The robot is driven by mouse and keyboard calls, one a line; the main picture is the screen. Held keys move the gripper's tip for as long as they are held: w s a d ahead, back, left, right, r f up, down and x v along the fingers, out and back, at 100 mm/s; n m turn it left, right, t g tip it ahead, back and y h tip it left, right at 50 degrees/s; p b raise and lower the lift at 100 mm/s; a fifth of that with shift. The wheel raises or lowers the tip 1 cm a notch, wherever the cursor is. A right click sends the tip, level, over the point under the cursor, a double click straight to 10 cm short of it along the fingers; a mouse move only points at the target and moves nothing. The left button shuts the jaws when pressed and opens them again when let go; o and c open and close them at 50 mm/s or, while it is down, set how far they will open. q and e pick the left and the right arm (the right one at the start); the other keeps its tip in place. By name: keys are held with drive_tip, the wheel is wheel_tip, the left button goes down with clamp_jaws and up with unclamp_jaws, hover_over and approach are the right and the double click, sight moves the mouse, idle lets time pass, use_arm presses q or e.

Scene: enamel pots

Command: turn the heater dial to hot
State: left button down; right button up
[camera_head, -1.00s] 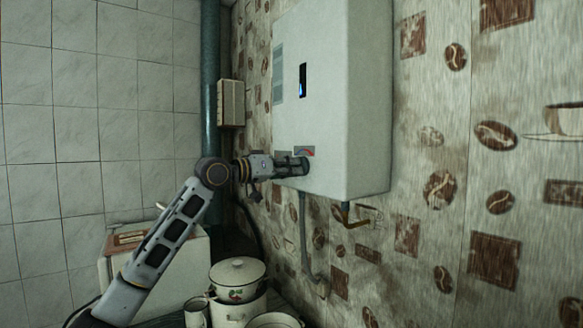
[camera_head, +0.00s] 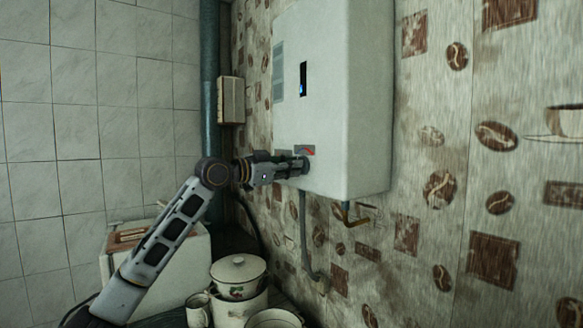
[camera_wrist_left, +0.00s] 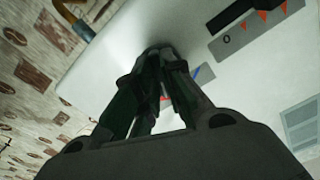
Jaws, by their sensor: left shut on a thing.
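The white wall heater (camera_head: 340,90) hangs on the patterned wall, with a dark display slot on its front face. My left gripper (camera_head: 301,167) is at the lower part of that face, its fingers shut at the dial. The dial itself is hidden behind the fingers. A grey scale plate with a red mark (camera_head: 307,150) shows just above the fingertips. In the left wrist view the closed fingers (camera_wrist_left: 160,62) reach the heater face (camera_wrist_left: 130,45), with bits of blue and red marking beside them. My right gripper is not in view.
Pipes (camera_head: 304,225) and a brass fitting (camera_head: 347,214) hang under the heater. Enamel pots (camera_head: 238,277) stand below on a dark surface, near a white appliance (camera_head: 190,250). A green pipe (camera_head: 210,75) and a small box (camera_head: 230,101) are at left.

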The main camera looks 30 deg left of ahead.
use_arm(q)
drive_tip(key=shift+m, duration=3.9)
drive_tip(key=c, duration=1.5)
unclamp_jaws()
drive_tip(key=shift+v, duration=6)
drive_tip(key=shift+a, duration=0.1)
